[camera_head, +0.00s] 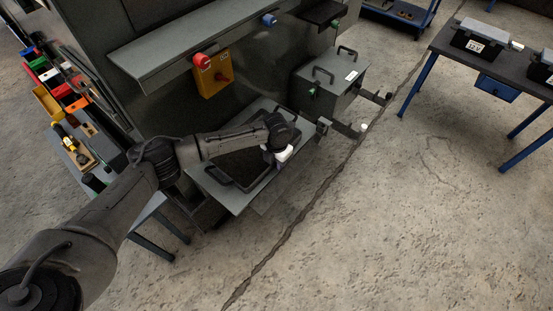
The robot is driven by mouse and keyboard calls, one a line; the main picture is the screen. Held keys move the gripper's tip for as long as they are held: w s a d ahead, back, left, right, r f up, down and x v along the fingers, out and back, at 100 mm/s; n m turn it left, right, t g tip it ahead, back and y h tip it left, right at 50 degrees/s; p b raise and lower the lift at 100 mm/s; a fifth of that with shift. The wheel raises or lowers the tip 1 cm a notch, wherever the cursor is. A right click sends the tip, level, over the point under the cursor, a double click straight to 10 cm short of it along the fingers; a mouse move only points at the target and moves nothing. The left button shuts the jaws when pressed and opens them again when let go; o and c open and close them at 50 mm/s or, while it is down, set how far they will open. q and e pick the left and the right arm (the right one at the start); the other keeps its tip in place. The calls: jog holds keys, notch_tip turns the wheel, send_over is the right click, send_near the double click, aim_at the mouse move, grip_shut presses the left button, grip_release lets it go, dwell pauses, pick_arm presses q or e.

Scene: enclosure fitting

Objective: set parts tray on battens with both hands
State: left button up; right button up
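A flat grey tray-like piece (223,192) with dark bar handles sits low at the centre, partly covered by my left arm. I cannot tell surely whether it is the parts tray. My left gripper (282,158) points down over its right part. Its fingertips are too small and hidden to show a gap or a grip. A grey box (343,91) with two bar handles on its lid stands behind to the right. Short arms with pale ends (352,130) stick out near it; I cannot make out battens for certain. My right gripper is out of view.
A grey cabinet with a shelf ledge (190,50) and a yellow switch box (213,76) rises behind. Coloured bins (48,102) line the left. A dark table (513,67) with boxes stands at right. The concrete floor in front is clear.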

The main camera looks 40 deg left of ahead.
pick_arm(q)
grip_shut()
dwell(0.6)
